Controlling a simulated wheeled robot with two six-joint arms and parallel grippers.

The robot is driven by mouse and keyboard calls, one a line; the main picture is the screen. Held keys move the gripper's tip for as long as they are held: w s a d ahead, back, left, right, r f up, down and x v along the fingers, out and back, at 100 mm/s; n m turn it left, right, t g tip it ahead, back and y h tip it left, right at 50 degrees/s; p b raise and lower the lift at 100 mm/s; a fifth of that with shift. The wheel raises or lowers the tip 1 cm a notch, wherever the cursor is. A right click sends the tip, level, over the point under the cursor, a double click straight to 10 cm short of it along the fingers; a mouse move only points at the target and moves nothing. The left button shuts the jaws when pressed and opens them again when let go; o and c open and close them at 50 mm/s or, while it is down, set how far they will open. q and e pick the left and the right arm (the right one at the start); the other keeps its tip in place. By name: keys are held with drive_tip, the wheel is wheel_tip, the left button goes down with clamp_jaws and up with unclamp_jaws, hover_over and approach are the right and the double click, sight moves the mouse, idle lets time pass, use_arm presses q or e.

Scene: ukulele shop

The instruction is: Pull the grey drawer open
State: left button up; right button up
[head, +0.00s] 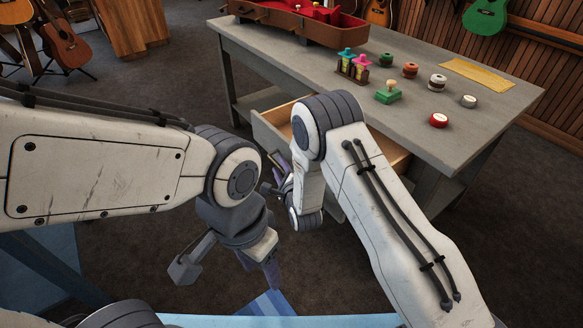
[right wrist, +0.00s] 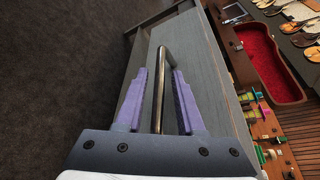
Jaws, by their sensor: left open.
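The grey drawer (head: 262,132) stands partly pulled out of the grey workbench, and its pale wooden inside shows on both sides of my right arm. Its grey front (right wrist: 205,75) and dark metal bar handle (right wrist: 160,80) show in the right wrist view. My right gripper (head: 277,183) is at the drawer front; in the right wrist view its purple fingers (right wrist: 158,85) stand apart on either side of the handle, with gaps visible. In the head view my right arm hides much of the drawer and handle. My left gripper (head: 228,270) is open and empty, low in front.
Ukuleles stand at upper left. Dark floor lies clear left of the bench.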

clamp_jaws()
idle(1.2)
